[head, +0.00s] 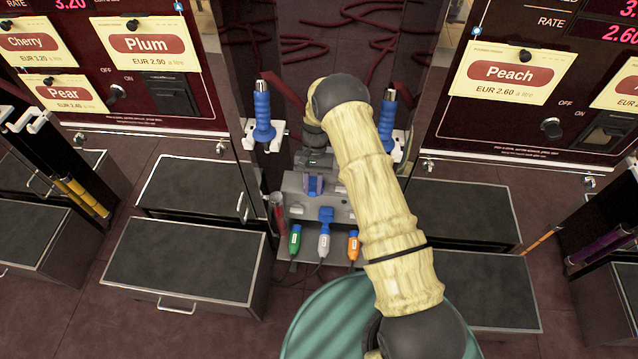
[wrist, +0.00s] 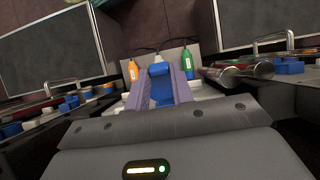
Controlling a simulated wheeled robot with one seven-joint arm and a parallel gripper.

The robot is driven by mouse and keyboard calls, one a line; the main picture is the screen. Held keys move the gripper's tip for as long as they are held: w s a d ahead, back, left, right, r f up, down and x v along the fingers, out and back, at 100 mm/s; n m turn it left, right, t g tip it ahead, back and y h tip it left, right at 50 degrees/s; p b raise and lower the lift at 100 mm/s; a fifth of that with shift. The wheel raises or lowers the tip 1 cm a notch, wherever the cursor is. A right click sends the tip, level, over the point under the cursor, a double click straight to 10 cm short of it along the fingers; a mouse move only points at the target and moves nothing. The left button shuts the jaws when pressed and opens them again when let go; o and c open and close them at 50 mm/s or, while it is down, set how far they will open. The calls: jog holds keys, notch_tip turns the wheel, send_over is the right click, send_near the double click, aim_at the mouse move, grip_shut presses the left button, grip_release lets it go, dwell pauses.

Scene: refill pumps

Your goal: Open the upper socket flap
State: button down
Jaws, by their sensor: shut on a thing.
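The grey socket housing (head: 340,208) stands low on the centre column. My gripper (head: 314,185) reaches down to its upper part. In the wrist view its two purple fingers (wrist: 160,92) are shut on a blue piece (wrist: 160,84), which looks like the upper socket flap. The flap's hinge is hidden, and I cannot tell how far it stands open. A second blue flap (head: 326,214) shows lower on the housing, above the white-grey plug (head: 324,244). A green plug (head: 295,240) and an orange plug (head: 353,245) stand on either side of that plug.
Blue-handled nozzles (head: 263,115) and (head: 387,118) hang in white holders on both sides. A clear red tube (head: 278,212) stands left of the housing. Dark drawers (head: 185,260) flank the column. A round green-striped surface (head: 325,315) lies in front, below my arm.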

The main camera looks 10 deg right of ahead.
jog(key=shift+w, duration=0.15)
dwell(0.4)
jog(key=c, duration=1.2)
grip_release()
jog(key=shift+r, duration=0.1)
jog(key=v, duration=1.7)
jog(key=shift+w+d+p, duration=0.25)
jog(key=shift+w+p, duration=0.05)
jog(key=shift+w, duration=0.05)
